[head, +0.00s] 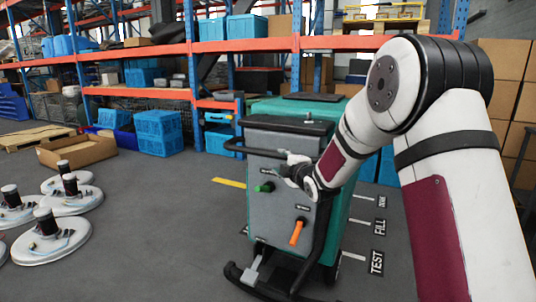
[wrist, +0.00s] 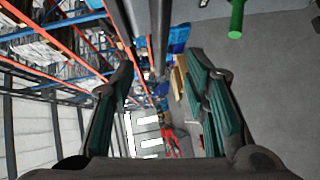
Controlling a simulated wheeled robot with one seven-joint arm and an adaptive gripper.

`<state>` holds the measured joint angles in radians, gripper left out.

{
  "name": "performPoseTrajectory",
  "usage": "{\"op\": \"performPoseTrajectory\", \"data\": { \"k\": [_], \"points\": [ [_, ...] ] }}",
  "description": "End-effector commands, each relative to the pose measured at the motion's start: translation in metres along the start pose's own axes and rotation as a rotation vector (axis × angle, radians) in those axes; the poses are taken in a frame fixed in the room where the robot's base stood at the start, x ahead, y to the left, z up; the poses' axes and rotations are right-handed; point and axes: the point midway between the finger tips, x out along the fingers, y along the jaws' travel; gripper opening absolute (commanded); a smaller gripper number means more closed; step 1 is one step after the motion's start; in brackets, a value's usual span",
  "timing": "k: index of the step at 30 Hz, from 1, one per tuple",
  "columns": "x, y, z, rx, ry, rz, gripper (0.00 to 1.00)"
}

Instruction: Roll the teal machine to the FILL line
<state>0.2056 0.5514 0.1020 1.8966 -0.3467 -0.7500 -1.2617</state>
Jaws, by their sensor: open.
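The teal machine (head: 333,225) stands upright on the floor in the middle of the head view, with a grey front panel, a green knob (head: 264,187) and an orange lever (head: 297,232). Its black push handle (head: 235,146) runs across the upper front. The FILL mark (head: 379,227) is right of the machine, between the TEST mark (head: 376,262) and another mark farther back. My gripper (head: 290,168) is in front of the panel, near the handle. In the wrist view its fingers (wrist: 165,100) are apart; dark bars show beyond them. Contact with the handle cannot be told.
Round white floor units (head: 52,240) stand at the left. A cardboard tray (head: 77,151) and blue crates (head: 158,132) sit before the shelving (head: 190,50). Cardboard boxes (head: 505,75) are stacked at right. The grey floor at front left of the machine is clear.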

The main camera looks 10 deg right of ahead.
Motion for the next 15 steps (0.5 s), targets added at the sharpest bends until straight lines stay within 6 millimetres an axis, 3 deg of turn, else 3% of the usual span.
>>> {"op": "performPoseTrajectory", "data": {
  "k": [5,15],
  "points": [
    [0.019,-0.001,0.000,0.002,0.001,0.003,0.42],
    [0.082,-0.002,0.000,0.002,0.001,0.001,0.42]
  ]
}}
